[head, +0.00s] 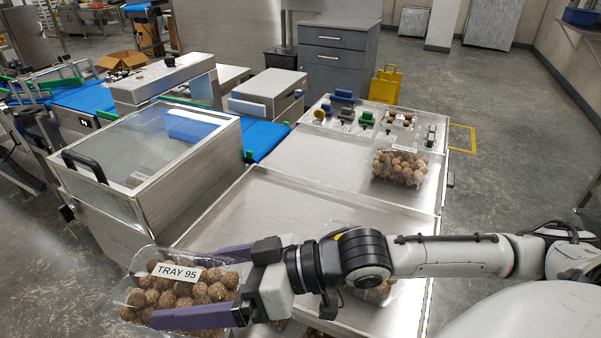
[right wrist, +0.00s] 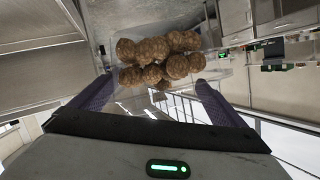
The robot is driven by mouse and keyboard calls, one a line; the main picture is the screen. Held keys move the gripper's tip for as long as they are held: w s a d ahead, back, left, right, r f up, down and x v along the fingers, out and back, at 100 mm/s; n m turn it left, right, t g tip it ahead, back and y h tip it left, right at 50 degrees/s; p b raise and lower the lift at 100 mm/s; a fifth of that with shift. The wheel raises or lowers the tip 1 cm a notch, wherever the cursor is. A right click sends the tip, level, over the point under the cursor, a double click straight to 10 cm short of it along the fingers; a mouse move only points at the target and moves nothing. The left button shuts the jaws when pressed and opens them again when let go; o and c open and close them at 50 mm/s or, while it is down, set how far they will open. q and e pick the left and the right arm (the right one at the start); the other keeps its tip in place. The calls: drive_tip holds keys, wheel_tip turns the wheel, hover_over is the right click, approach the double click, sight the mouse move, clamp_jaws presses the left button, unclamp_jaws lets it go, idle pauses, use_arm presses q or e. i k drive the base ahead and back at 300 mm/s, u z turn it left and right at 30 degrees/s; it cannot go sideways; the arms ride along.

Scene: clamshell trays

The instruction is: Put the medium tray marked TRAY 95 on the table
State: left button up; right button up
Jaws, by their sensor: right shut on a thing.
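The clear clamshell tray marked TRAY 95 (head: 178,271) is full of brown balls, and its white label faces up in the head view. My right gripper (head: 165,290) is shut on it, with one purple finger along each side. The tray is at the lower left, beside the steel table (head: 290,209) and left of its bare top. In the right wrist view the tray's balls (right wrist: 160,62) show beyond the purple fingers (right wrist: 155,98). My left gripper is in neither view.
Another clear tray of balls (head: 400,167) stands on the table's far right part. One more tray (head: 377,292) is partly hidden under my right arm. A glass-lidded steel machine (head: 150,160) stands at the left, near a blue conveyor (head: 265,138). The table's middle is clear.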

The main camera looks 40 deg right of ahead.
sight(318, 162)
drive_tip(key=k, duration=0.45)
drive_tip(key=z, duration=3)
drive_tip(key=k, duration=1.45)
drive_tip(key=u, duration=1.95)
drive_tip(key=i, duration=2)
